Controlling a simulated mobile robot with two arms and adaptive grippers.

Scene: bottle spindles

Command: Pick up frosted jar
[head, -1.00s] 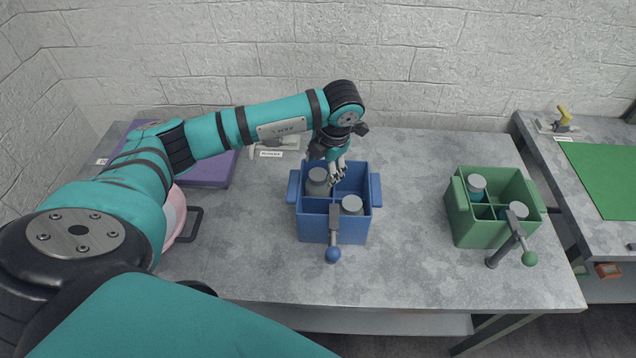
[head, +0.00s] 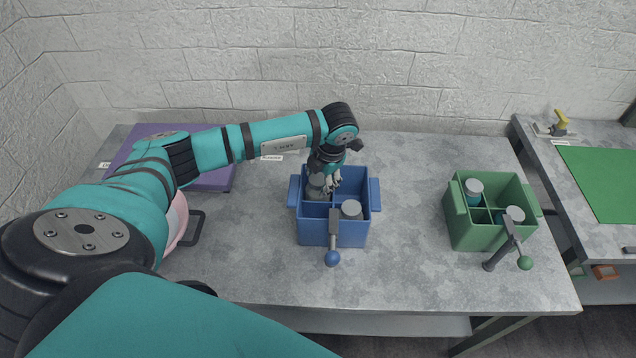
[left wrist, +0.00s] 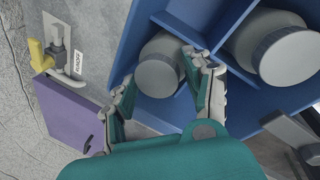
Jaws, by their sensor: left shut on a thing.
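A blue divided crate (head: 309,229) stands on the middle of the grey table. A frosted jar (head: 314,192) with a grey lid sits in its back left compartment; the wrist view shows its lid (left wrist: 158,76) between my fingers. My left gripper (head: 328,184) reaches down into the crate and is shut on this jar, one finger on each side; it fills the near part of the wrist view (left wrist: 166,90). The gripper hides part of the jar. A second grey-lidded jar (head: 351,209) sits in the front right compartment. My right gripper is not in view.
The crate's divider walls stand close around the fingers. A blue-knobbed lever (head: 333,257) is at its front. A green crate (head: 473,236) with two jars stands to the right. A purple board (head: 214,180) and a pink round thing (head: 178,218) are left. Table between the crates is clear.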

